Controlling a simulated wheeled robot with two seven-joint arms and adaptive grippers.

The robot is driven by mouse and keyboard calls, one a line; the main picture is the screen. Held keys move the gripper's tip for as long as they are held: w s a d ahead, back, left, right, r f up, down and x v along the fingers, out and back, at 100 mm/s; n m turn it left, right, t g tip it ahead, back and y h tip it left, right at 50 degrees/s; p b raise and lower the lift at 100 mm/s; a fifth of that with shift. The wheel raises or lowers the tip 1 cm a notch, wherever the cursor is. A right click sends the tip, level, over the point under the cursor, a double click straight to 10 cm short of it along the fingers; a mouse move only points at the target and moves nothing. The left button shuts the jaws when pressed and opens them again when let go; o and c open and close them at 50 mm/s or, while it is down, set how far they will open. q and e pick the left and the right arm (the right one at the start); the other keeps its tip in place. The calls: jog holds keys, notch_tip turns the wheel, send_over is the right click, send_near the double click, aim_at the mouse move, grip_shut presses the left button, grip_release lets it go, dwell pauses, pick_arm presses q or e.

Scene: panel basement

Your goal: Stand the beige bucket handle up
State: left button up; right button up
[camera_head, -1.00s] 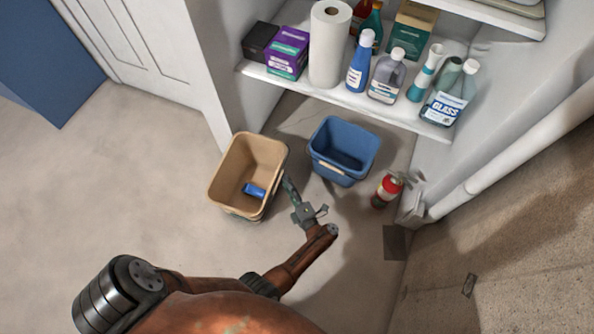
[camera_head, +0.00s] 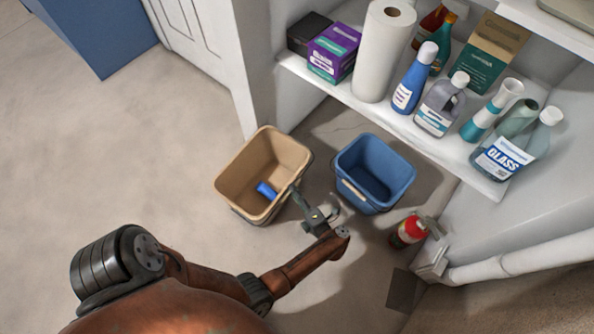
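The beige bucket (camera_head: 230,178) stands on the floor left of the picture's middle, with a small blue object (camera_head: 266,190) inside it. Its handle appears to hang low along the near outer side, but the detail is too small to be sure. My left gripper (camera_head: 300,198) is at the bucket's right rim, near its lower right corner. The fingers are small and partly merge with the rim, so I cannot tell whether they are open or touch it. My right gripper is not in view.
A blue bucket (camera_head: 378,160) with a pale handle grip stands close on the right. A red spray can or extinguisher (camera_head: 408,232) stands beyond it near the wall pipe (camera_head: 520,258). A shelf (camera_head: 385,112) with bottles and boxes is above. The floor at left is clear.

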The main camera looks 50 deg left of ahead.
pick_arm(q)
jog(key=shift+a, duration=0.2)
grip_shut()
dwell(0.3)
dwell(0.3)
